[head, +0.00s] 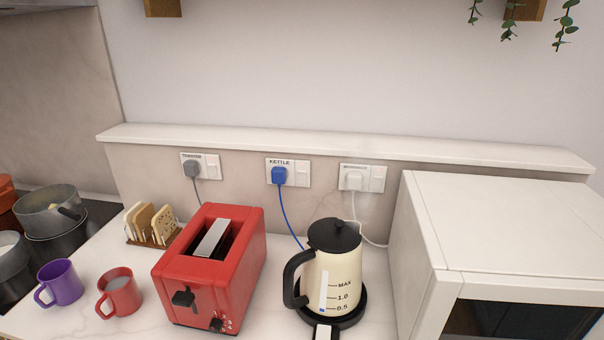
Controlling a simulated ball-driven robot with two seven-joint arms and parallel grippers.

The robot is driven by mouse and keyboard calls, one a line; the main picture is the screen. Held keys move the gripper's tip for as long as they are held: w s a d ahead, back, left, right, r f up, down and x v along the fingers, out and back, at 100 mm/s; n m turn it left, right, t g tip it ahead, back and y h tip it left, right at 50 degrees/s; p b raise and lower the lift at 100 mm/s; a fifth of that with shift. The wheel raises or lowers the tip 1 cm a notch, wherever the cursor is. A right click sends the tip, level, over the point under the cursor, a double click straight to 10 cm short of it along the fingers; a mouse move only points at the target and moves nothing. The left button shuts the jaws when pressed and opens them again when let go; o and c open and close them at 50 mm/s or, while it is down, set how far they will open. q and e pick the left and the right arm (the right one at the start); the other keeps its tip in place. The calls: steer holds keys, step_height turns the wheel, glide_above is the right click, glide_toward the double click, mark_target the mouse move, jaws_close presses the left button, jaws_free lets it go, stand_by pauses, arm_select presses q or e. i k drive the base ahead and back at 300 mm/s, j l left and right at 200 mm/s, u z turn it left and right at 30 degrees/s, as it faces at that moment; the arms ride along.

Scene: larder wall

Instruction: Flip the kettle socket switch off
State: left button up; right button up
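The kettle socket (288,173) is the middle of three white wall sockets under the ledge, with a label reading KETTLE. A blue plug (279,176) sits in its left side, and a blue cord runs down from it behind the kettle. Its rocker switch (302,173) is on the right half of the plate; I cannot tell its position at this size. The cream kettle (331,270) with black lid and handle stands on its base below and to the right of the socket. Neither of my grippers is in view.
A red toaster (212,265) stands left of the kettle and a white microwave (500,235) right of it. A toast rack (152,240), purple mug (60,284) and red mug (119,293) stand at the left. The wall ledge (340,146) juts out above the sockets.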

mark_target(301, 175)
steer(key=k+j+u, duration=0.1)
steer(key=j+u, duration=0.55)
steer(key=j, duration=0.15)
